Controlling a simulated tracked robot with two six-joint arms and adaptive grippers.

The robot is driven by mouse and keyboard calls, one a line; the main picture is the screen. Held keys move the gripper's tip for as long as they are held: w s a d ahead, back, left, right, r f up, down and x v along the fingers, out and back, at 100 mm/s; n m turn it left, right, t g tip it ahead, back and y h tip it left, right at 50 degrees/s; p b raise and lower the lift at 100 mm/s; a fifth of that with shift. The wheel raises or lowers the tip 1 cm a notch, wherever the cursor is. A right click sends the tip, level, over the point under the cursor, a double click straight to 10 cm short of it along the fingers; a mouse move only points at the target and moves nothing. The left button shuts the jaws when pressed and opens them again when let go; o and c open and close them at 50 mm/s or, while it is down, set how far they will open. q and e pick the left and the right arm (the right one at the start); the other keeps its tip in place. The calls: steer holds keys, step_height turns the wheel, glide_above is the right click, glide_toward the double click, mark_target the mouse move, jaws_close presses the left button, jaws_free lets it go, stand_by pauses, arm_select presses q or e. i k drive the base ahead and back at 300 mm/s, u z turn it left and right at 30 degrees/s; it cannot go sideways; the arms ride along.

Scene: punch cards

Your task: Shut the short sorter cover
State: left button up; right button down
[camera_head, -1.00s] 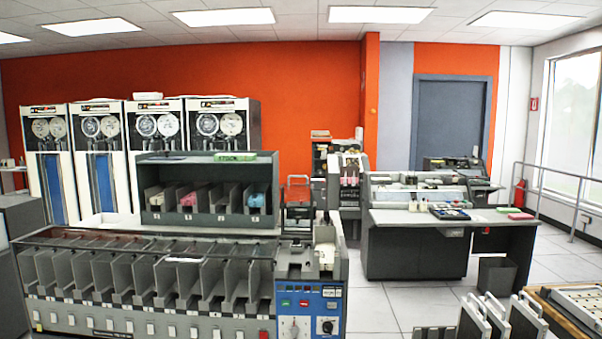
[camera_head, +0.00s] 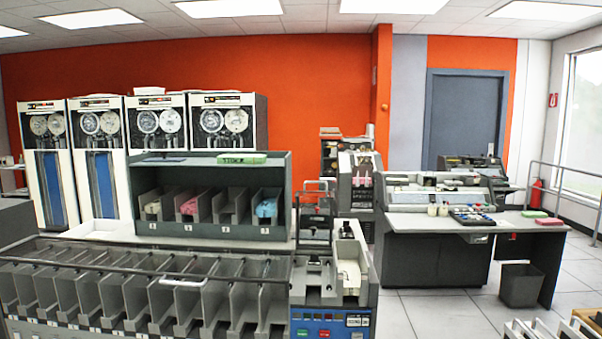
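The card sorter (camera_head: 300,272) is at the front left, with a long row of grey pockets (camera_head: 130,300) and a blue control panel (camera_head: 340,321) at its right end. A thin dark frame with a rail (camera_head: 120,268) runs over the pockets, and a pale handle (camera_head: 182,282) shows near its middle. The frame may belong to a clear cover. The feed unit (camera_head: 350,260) stands at the sorter's right end. I cannot tell which part is the short cover, or how far open it is. Neither of my grippers is in view.
A dark rack (camera_head: 283,195) with bins of coloured cards stands behind the sorter. Tape cabinets (camera_head: 150,135) line the back wall. A desk (camera_head: 430,255) with a machine and a waste bin (camera_head: 521,284) is at the right. Tiled floor (camera_head: 420,312) lies open between sorter and desk.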

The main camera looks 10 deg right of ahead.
mark_target(298, 246)
steer(key=i, duration=1)
steer(key=z, duration=0.05)
